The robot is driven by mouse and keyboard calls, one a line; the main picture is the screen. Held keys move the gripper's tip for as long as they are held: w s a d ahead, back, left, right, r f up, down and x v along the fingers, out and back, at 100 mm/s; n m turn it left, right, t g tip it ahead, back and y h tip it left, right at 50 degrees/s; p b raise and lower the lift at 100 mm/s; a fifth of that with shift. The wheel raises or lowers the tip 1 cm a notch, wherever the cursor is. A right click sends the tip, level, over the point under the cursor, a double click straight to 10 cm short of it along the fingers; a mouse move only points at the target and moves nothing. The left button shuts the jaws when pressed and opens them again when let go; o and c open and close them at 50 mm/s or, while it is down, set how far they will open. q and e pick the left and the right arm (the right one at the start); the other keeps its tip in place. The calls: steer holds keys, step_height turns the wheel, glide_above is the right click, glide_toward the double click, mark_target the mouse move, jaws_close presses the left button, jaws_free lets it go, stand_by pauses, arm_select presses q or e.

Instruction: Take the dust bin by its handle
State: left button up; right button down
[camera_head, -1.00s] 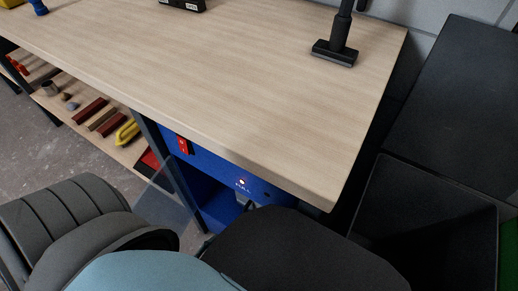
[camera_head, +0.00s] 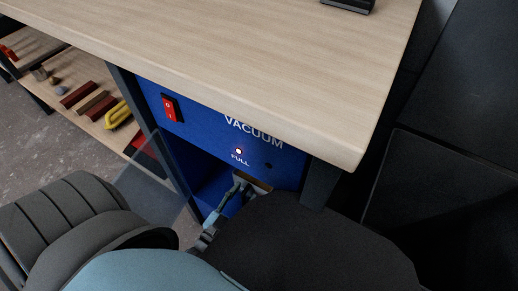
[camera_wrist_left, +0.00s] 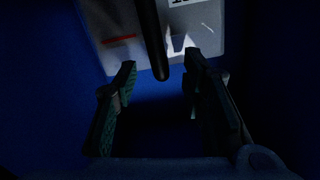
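The dust bin shows in the left wrist view as a pale grey face (camera_wrist_left: 215,30) with a red line and white labels, inside a dark blue housing. Its dark bar handle (camera_wrist_left: 152,35) runs in front of that face, between the fingers of my left gripper (camera_wrist_left: 160,64). The fingers are apart; I cannot tell whether either touches the handle. In the head view my left gripper (camera_head: 238,186) reaches into the opening of the blue vacuum cabinet (camera_head: 200,125), where the bin is mostly hidden. My right gripper is not in view.
A wooden worktop (camera_head: 240,50) overhangs the cabinet, with a dark table leg (camera_head: 320,183) on its right. A clear panel (camera_head: 150,185) stands out at the opening's left. A red switch (camera_head: 169,108) and lit FULL lamp (camera_head: 239,151) are above. A shelf (camera_head: 75,75) holds battens.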

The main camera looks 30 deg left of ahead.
arm_select(q)
steer(key=shift+w, duration=0.5)
jaws_close()
steer(key=shift+r, duration=0.15)
